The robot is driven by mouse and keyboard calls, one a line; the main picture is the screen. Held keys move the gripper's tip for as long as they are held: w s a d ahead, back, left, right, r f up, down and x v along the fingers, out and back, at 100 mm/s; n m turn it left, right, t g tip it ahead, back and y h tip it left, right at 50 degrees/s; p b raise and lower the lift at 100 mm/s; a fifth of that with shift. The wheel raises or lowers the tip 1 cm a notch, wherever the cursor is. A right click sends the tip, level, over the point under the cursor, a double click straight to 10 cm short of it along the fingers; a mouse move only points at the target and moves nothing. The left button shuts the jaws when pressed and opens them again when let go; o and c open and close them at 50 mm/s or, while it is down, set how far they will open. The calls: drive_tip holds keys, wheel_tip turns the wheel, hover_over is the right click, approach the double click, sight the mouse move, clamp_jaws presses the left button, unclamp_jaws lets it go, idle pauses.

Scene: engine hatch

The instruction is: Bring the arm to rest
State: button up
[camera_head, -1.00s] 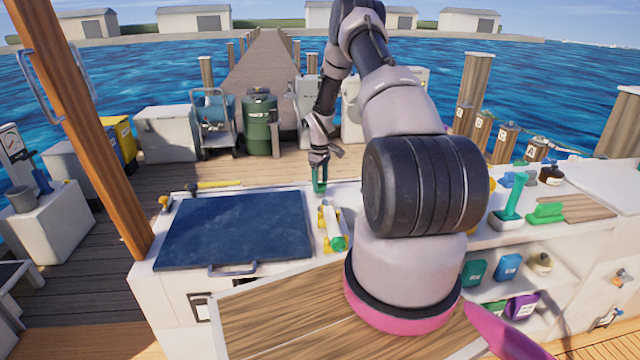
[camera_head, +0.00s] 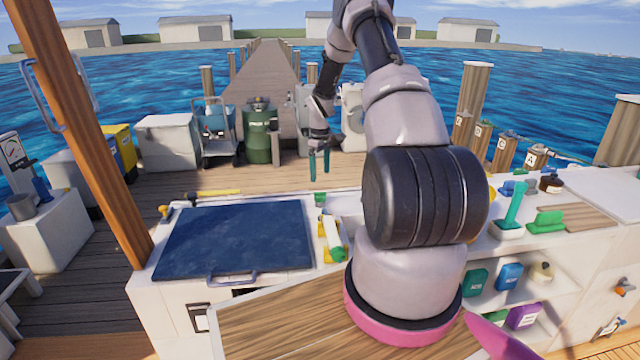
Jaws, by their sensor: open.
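My arm reaches up and away over the counter, and its end hangs down on the far side. My gripper (camera_head: 319,168) has its two teal fingers pointing down and apart, with nothing seen between them. It appears above and beyond the counter's back edge, clear of the things on it. The dark blue hatch lid (camera_head: 237,240) lies flat on the counter to the left, its handle facing me. A white-and-yellow item with a green end (camera_head: 331,238) lies right of the lid. The counter behind my arm is hidden.
A yellow-handled tool (camera_head: 212,193) lies behind the hatch. A green drum (camera_head: 260,135) and a white box (camera_head: 167,142) stand on the dock. A wooden post (camera_head: 85,130) rises at left. Open dock boards lie behind the counter.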

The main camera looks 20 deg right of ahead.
drive_tip(key=shift+r, duration=0.95)
drive_tip(key=s+a+r+m+t, duration=0.1)
drive_tip(key=s+a+r+m, duration=0.2)
drive_tip(key=r, duration=0.6)
drive_tip(key=s+a+r+t, duration=0.1)
drive_tip(key=s+a+r, duration=0.3)
drive_tip(key=r, duration=0.6)
drive_tip(key=s+a+r+m+t, duration=0.1)
drive_tip(key=s+a+r+m, duration=0.2)
drive_tip(key=r, duration=0.6)
drive_tip(key=s+a+r+m+t, duration=0.1)
drive_tip(key=s+a+r, duration=0.1)
drive_tip(key=s, duration=0.7)
drive_tip(key=s+a+r+m+t+y, duration=0.1)
drive_tip(key=s+a+r, duration=0.2)
drive_tip(key=s, duration=0.5)
drive_tip(key=s+a+r+m+t+y, duration=0.1)
drive_tip(key=s+a+r+m+t, duration=0.1)
drive_tip(key=s+r, duration=0.3)
drive_tip(key=s+a, duration=0.1)
drive_tip(key=s, duration=0.3)
drive_tip(key=shift+s, duration=0.35)
